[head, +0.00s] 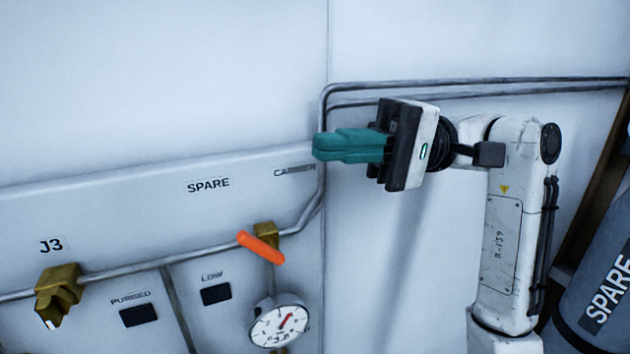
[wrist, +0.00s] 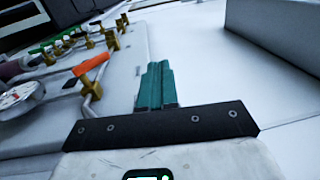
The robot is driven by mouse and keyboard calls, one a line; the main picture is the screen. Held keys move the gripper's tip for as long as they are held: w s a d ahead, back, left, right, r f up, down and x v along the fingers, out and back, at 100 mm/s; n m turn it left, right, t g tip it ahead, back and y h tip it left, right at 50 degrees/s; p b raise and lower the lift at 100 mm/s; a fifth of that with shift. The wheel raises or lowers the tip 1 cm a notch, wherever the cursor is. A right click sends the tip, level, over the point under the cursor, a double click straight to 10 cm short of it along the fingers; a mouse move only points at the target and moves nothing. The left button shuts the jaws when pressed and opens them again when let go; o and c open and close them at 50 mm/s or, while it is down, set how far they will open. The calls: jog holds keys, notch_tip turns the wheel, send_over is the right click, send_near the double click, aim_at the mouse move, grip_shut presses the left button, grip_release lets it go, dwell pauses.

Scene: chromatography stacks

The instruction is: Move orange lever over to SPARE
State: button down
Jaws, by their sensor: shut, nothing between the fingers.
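The orange lever (head: 261,247) sits on a brass valve (head: 266,230) on the wall panel, at the lower middle of the head view. It slants from upper left down to lower right. The SPARE label (head: 208,185) is on the panel above and left of the lever, and the CARRIER label (head: 295,171) is above and right of it. My gripper (head: 318,147) has teal fingers, shut and empty, above and right of the lever and apart from it. In the wrist view the closed fingers (wrist: 156,72) point up the picture, and the orange lever (wrist: 91,65) is to their left.
A round gauge (head: 279,322) is below the lever. Another brass valve (head: 57,290) is under the J3 label at left. Pipes (head: 480,90) run along the wall behind my gripper. A grey cylinder (head: 598,290) marked SPARE stands at lower right. Wall below my gripper is bare.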

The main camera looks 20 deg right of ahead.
jog(key=shift+d+r+b, duration=0.3)
jog(key=shift+d+r, duration=1.05)
jog(key=shift+d, duration=0.1)
